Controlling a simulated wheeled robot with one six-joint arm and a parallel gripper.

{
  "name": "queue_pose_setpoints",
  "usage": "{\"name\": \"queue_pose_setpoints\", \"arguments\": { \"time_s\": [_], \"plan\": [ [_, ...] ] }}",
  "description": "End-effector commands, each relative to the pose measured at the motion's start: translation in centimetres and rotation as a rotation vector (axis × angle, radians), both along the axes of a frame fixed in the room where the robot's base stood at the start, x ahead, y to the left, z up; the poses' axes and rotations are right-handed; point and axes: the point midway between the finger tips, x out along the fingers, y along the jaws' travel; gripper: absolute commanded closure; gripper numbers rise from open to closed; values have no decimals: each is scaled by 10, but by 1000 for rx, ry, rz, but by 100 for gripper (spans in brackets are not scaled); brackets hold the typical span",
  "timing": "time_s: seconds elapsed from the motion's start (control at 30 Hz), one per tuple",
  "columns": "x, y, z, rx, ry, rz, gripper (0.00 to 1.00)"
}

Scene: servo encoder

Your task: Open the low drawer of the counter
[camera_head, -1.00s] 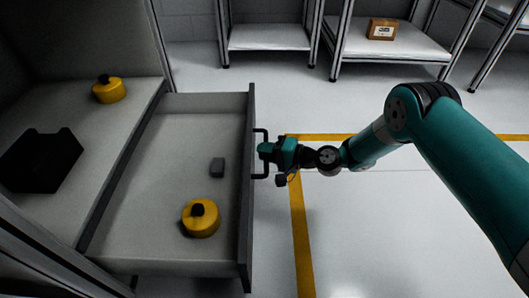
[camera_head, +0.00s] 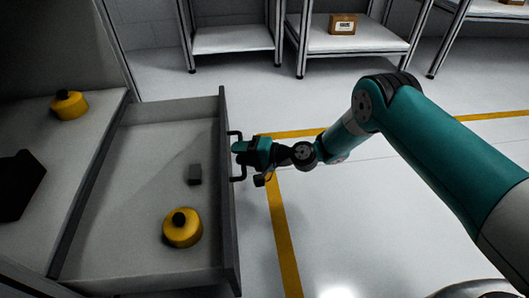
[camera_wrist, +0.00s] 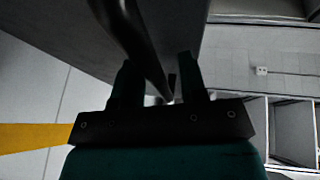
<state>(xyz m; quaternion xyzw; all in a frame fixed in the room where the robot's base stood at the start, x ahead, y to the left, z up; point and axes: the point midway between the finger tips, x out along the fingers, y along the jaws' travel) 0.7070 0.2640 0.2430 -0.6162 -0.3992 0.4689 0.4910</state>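The counter's low drawer stands well out, and its grey front panel (camera_head: 229,195) shows edge-on in the head view. A dark bar handle (camera_head: 237,179) is on the panel's outer face. My gripper (camera_head: 236,147) is at this handle from the right. The exact finger contact is dark and hard to see. Inside the drawer lie a yellow round object with a black knob (camera_head: 183,228) and a small grey block (camera_head: 195,175).
Another yellow knobbed object (camera_head: 70,105) and a black object (camera_head: 18,185) rest on the surface left of the drawer. Metal shelves (camera_head: 235,38) stand at the back, one with a cardboard box (camera_head: 342,24). Floor with yellow lines (camera_head: 283,235) is clear to the right.

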Motion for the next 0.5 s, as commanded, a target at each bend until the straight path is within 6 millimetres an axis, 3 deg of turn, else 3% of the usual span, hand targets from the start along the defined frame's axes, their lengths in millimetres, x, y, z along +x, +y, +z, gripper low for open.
{"name": "queue_pose_setpoints", "arguments": {
  "time_s": [0.23, 0.5],
  "plan": [
    [-6, -26, 9, -2, 5, -3, 61],
    [-22, -92, 24, 0, 5, -6, 61]
  ]
}}
